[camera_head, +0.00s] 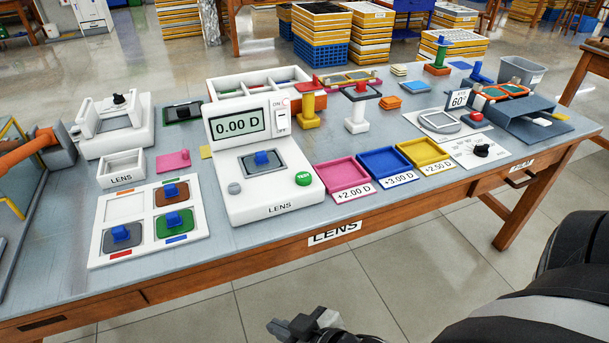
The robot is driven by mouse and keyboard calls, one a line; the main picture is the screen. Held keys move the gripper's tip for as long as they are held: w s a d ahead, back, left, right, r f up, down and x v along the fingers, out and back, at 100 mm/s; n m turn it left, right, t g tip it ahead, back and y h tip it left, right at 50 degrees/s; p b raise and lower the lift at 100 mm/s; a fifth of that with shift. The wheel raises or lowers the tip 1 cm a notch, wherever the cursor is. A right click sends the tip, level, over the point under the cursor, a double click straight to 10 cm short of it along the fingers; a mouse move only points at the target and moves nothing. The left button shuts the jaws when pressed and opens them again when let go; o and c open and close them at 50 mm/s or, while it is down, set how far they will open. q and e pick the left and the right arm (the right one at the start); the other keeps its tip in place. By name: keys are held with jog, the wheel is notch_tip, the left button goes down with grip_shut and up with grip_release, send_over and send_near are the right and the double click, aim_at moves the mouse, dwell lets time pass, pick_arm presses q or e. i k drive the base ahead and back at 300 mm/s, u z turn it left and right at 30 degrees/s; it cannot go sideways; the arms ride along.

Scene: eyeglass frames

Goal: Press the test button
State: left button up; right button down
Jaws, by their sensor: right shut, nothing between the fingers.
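The green test button (303,178) is on the front right corner of the white lens meter (278,200). The meter stands on the table, and its display (238,124) reads 0.00 D. A dark lens plate with a blue grip block (262,159) lies on the meter's sloped face. My right gripper (276,328) is shut and empty at the bottom of the view, in front of the table and well apart from the button. My left gripper is not in view.
A white board (100,246) with lens plates lies left of the meter. Pink (343,172), blue (384,160) and yellow (424,152) labelled trays sit to its right. The table's wooden front edge (250,256) lies between my right gripper and the meter.

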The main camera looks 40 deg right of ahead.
aim_at(303, 178)
jog(key=u, duration=1.7)
jog(key=k, duration=1.1)
jog(key=z, duration=1.55)
jog(key=i, duration=0.45)
jog(key=z, duration=0.05)
